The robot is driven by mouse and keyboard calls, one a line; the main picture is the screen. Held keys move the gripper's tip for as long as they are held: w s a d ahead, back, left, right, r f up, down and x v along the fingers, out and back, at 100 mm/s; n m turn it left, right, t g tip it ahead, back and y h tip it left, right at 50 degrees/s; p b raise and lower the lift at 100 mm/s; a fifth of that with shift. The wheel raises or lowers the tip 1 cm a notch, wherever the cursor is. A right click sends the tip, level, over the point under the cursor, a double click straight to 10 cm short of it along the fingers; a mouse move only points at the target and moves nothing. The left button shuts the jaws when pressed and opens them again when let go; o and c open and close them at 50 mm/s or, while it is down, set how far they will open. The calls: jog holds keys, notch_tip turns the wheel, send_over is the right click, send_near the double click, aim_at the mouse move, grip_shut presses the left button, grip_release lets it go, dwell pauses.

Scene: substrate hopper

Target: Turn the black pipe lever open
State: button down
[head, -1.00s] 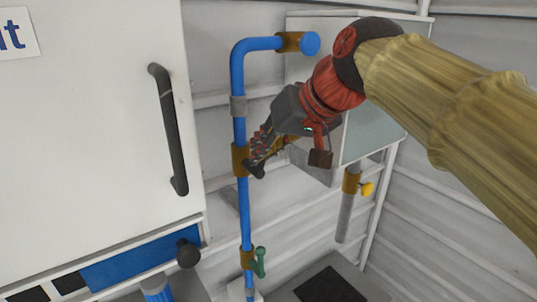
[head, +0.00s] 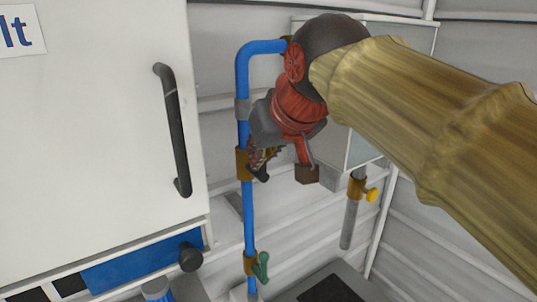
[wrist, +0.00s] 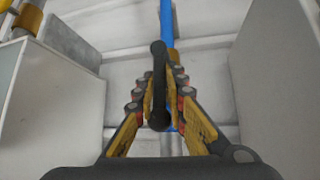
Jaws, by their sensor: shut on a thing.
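The blue pipe (head: 249,215) runs upright right of the white door in the head view, with a brass valve fitting (head: 242,163) partway up. The black pipe lever (wrist: 158,88) stands between my fingers in the wrist view, in front of the blue pipe (wrist: 167,18). My gripper (wrist: 160,75) is shut on the lever, one finger on each side. In the head view my gripper (head: 264,157) is beside the brass fitting, and the dark lever end (head: 262,174) shows just below the fingers. Most of the lever is hidden there.
A white door with a black handle (head: 174,130) stands at the left. A green lever (head: 262,267) is lower on the blue pipe. A grey pipe with a yellow knob (head: 371,195) hangs right, below a pale box (head: 365,150).

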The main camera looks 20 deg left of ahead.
jog(key=c, duration=1.9)
grip_release()
jog(key=shift+o, duration=0.3)
jog(key=v, duration=1.2)
